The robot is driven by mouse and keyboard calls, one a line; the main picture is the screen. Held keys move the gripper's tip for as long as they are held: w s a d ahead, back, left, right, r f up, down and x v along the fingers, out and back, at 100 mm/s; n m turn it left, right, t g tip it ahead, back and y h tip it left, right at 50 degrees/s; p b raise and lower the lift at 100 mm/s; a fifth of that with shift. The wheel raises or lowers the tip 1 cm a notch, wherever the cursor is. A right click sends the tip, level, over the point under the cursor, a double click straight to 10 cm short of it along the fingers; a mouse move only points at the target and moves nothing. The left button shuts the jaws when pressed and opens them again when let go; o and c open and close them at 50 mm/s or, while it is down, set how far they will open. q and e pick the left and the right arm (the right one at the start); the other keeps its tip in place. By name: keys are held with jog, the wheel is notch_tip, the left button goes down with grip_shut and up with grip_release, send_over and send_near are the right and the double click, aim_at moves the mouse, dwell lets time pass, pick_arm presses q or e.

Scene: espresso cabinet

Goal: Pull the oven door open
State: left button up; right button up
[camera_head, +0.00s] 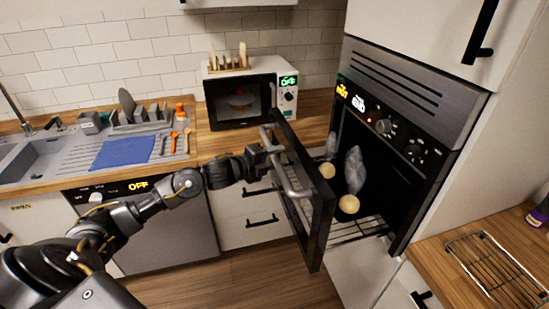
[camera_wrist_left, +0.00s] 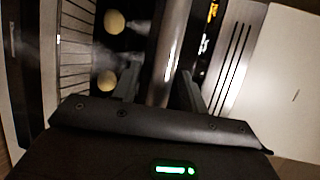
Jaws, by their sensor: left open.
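The oven (camera_head: 415,110) stands at the right, and its door (camera_head: 318,235) is swung open toward the left, showing the dark inside. The door's grey bar handle (camera_head: 290,182) is on its outer face. My left gripper (camera_head: 271,146) is at the upper part of this handle with its fingers open. In the left wrist view the handle bar (camera_wrist_left: 168,55) runs between the two fingers of the gripper (camera_wrist_left: 158,88), which do not look closed on it. My right gripper is not in view.
Two pale round items (camera_head: 348,204) and grey wisps show at the oven, above a wire rack (camera_head: 355,230). A microwave (camera_head: 240,100) stands on the counter behind the door. Another wire rack (camera_head: 495,270) lies on the right counter. Open floor (camera_head: 250,280) is left of the door.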

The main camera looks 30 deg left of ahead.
pick_arm(q)
jog(key=b+v, duration=0.4)
jog(key=v, duration=0.6)
jog(key=shift+s+a, duration=0.2)
jog(key=shift+s, duration=0.15)
jog(key=shift+r, duration=0.1)
